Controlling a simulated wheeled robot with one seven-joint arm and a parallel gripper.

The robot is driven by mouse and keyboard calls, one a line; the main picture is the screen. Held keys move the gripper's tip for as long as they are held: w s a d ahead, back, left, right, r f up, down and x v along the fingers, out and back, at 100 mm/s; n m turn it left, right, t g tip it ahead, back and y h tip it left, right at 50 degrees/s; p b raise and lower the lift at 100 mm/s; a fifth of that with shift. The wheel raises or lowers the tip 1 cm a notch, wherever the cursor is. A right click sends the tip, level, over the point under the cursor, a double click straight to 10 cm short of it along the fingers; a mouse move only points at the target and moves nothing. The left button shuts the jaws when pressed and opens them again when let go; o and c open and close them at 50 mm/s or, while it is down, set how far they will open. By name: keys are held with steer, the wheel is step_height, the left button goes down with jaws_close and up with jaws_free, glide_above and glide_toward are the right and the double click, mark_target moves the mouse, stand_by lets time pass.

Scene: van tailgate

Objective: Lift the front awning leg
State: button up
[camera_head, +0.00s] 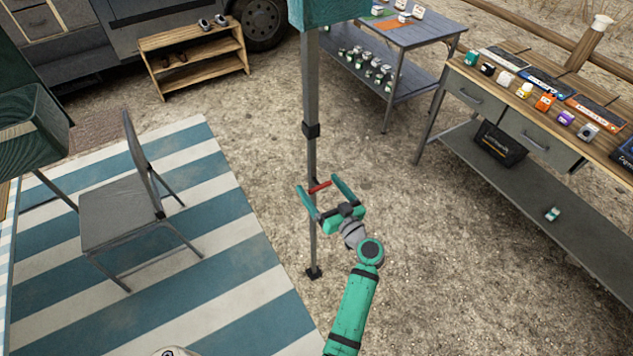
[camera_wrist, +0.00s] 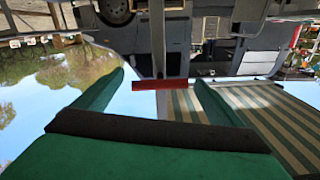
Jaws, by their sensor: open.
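The front awning leg (camera_head: 309,90) is a grey upright pole with a dark collar partway up and a dark foot on the gravel. A red handle (camera_head: 319,187) sticks out sideways from it at mid-height. My gripper (camera_head: 318,184) is open, its green fingers on either side of the red handle. In the wrist view the red handle (camera_wrist: 160,84) lies across the gap between the open fingertips (camera_wrist: 160,80), with the leg (camera_wrist: 158,40) behind it. I cannot tell whether the fingers touch the handle.
A folding chair (camera_head: 120,210) stands on the blue-and-white striped mat (camera_head: 230,300) at left. A wooden shoe rack (camera_head: 195,58) is behind. A workbench (camera_head: 490,100) with small items stands at right, a grey table (camera_head: 410,38) at the back. Gravel between is clear.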

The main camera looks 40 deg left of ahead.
steer(key=shift+x, duration=1.35)
